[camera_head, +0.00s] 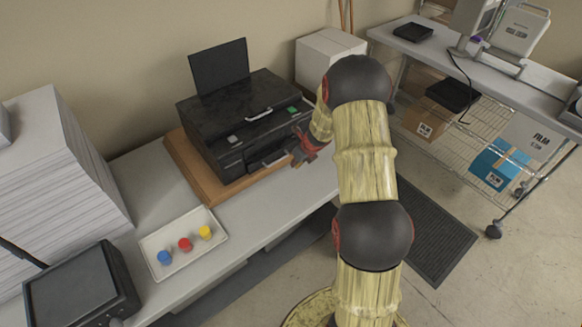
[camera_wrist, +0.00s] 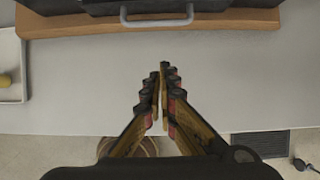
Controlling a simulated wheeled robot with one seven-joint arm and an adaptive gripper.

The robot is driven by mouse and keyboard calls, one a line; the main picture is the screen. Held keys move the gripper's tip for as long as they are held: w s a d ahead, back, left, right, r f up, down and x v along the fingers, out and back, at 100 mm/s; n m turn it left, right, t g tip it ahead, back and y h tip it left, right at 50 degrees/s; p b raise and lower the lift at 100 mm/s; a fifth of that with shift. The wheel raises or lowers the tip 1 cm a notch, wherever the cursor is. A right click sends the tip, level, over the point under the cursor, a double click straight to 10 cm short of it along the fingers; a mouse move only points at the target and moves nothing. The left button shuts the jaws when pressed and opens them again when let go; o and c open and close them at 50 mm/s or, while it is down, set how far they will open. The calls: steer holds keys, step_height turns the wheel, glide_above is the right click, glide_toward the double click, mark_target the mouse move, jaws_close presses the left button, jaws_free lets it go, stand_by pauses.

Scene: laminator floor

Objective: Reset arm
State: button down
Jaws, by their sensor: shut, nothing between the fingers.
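My arm reaches up and over the front edge of the table in the head view. My gripper (camera_head: 304,148) is in front of the black laminator (camera_head: 240,115), near its right front side. In the wrist view my gripper (camera_wrist: 160,76) is shut and empty, its fingertips together over the bare table top. The laminator's grey handle (camera_wrist: 157,20) lies ahead of the fingertips, with a gap between them. Part of the gripper is hidden behind my arm in the head view.
The laminator stands on a wooden board (camera_head: 190,172). A white tray (camera_head: 160,241) with blue, red and yellow pieces lies to the left. Paper stacks (camera_head: 65,170) and a black device (camera_head: 82,288) stand further left. A white box (camera_head: 325,52) is behind my arm; a wire shelf cart (camera_head: 465,130) stands right.

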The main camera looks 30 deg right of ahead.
steer(key=shift+v, duration=0.8)
steer(key=shift+s, duration=0.1)
steer(key=s+a+r+n+b, duration=0.4)
steer(key=s+a+n+b, duration=0.2)
steer(key=s+a+n, duration=0.3)
steer(key=s+a+r+n+b, duration=0.4)
steer(key=s+a+n+b, duration=0.3)
steer(key=s+n, duration=0.6)
steer(key=s+a+r+n+b, duration=0.5)
steer(key=s+a+n+b, duration=0.2)
steer(key=s+a+n, duration=0.4)
steer(key=shift+n, duration=0.9)
